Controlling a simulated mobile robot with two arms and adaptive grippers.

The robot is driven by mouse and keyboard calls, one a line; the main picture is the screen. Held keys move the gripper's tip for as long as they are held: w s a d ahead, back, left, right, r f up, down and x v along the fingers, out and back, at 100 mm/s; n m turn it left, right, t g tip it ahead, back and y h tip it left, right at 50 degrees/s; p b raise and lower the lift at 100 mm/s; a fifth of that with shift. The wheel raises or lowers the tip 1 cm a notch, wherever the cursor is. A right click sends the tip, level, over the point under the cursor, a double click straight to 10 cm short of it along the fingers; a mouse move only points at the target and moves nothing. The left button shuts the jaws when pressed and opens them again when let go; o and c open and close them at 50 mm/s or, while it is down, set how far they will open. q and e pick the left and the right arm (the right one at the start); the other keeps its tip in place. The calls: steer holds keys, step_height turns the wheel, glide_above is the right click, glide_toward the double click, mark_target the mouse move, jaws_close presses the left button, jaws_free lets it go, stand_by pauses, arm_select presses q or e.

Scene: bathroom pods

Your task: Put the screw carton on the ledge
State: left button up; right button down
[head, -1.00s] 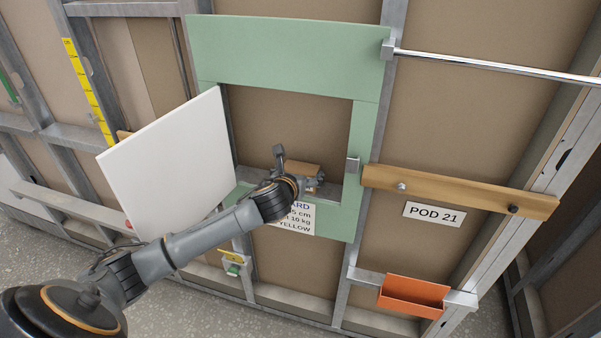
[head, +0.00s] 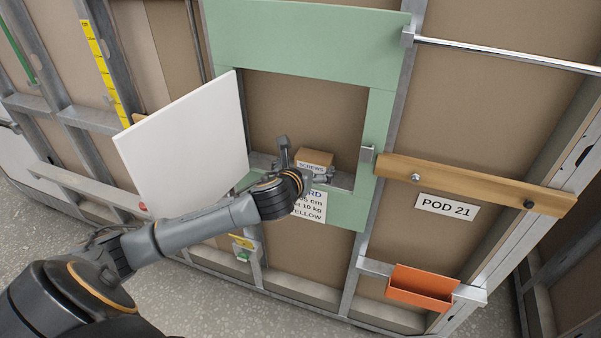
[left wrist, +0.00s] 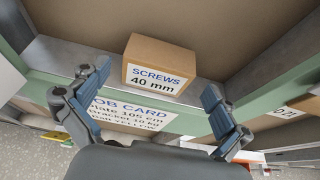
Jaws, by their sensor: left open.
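The screw carton (head: 316,158) is a small brown box with a white "SCREWS 40 mm" label. It sits upright on the grey metal ledge (head: 343,181) at the bottom of the green-framed opening. In the left wrist view the carton (left wrist: 160,64) rests on the ledge (left wrist: 58,57) with its label facing me. My left gripper (head: 305,162) is open in front of the carton. In the left wrist view its fingers (left wrist: 157,79) are spread wide, one to each side, with visible gaps to the carton. My right gripper is not in view.
A job card (head: 310,207) hangs below the ledge. A white panel (head: 185,140) stands left of the opening. A metal clip (head: 366,158), a wooden rail (head: 475,184) and an orange tray (head: 420,289) are to the right. A metal bar (head: 505,55) runs above.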

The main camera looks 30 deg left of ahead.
arm_select(q)
steer(key=v, duration=0.6)
steer(key=a+f+n+g, duration=0.35)
steer(key=f+n, duration=0.45)
steer(key=f, duration=1)
steer(key=s+f+n+g, duration=0.1)
steer(key=s+f+n, duration=0.3)
steer(key=f, duration=0.6)
steer(key=s+f+n+g, duration=0.2)
steer(key=s+f+n, duration=0.3)
steer(key=f, duration=0.5)
steer(key=s+d+f+n+g+h, duration=0.15)
steer(key=s+f+n, duration=0.25)
steer(key=s+f, duration=0.45)
steer(key=s+d+f+n+g, duration=0.2)
steer(key=s+d+f+n, duration=0.15)
steer(key=s+f, duration=0.55)
steer(key=s+d+f+n+g, duration=0.1)
steer(key=s+d+f+n, duration=0.1)
steer(key=s, duration=0.7)
steer(key=s+d+f+n+g+h, duration=0.1)
steer(key=s+d+f+n, duration=0.2)
steer(key=s, duration=0.7)
steer(key=d+n, duration=0.1)
steer(key=d, duration=0.1)
steer(key=shift+d, duration=0.3)
steer(key=shift+r+n+h, duration=0.1)
steer(key=shift+n+h, duration=0.15)
